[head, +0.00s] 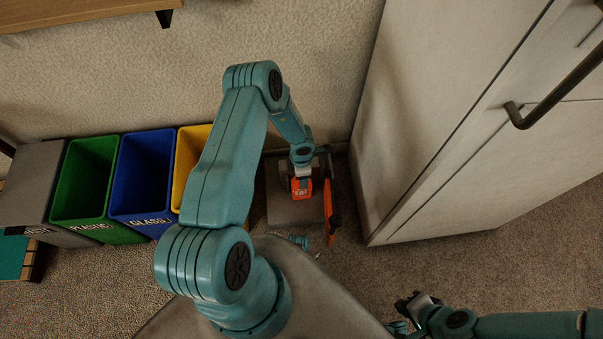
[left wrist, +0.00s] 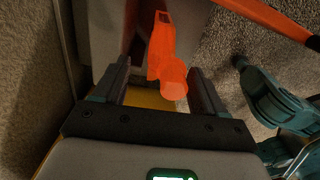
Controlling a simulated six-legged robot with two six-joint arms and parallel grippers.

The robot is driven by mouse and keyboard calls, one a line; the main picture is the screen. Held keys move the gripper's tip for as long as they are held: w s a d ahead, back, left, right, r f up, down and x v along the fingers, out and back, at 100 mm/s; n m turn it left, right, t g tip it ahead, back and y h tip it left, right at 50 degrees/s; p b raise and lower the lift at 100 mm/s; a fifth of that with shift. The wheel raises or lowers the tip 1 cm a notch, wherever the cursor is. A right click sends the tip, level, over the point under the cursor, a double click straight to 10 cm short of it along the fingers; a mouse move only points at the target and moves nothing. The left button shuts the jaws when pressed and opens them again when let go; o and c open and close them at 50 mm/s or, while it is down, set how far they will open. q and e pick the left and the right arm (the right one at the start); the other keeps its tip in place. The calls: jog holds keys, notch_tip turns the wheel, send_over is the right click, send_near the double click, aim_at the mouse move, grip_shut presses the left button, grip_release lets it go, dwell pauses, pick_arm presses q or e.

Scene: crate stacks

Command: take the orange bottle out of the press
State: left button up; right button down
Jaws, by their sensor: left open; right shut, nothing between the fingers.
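The press stands on the floor between the bins and the white cabinet, with a grey body (head: 284,208) and an orange lever (head: 332,212). In the left wrist view its lever (left wrist: 265,18) crosses the top right. The orange bottle (left wrist: 164,48) shows there over the grey press, between the fingers of my left gripper (left wrist: 158,72). These fingers are open, with gaps beside the bottle. In the head view my left arm reaches over the press. An orange lettered part shows at its end; I cannot tell what it belongs to. My right gripper (head: 412,306) is shut and empty, low on the right.
Green (head: 85,180), blue (head: 143,180) and yellow (head: 190,150) bins stand left of the press, with a grey bin (head: 30,190) at the far left. A tall white cabinet (head: 440,110) with a dark handle stands close on the right. Carpet in front is mostly clear.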

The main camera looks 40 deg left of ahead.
pick_arm(q)
notch_tip(320, 180, up, 16)
jog(key=p, duration=0.6)
jog(key=shift+r+p, duration=0.15)
jog(key=shift+p, duration=0.25)
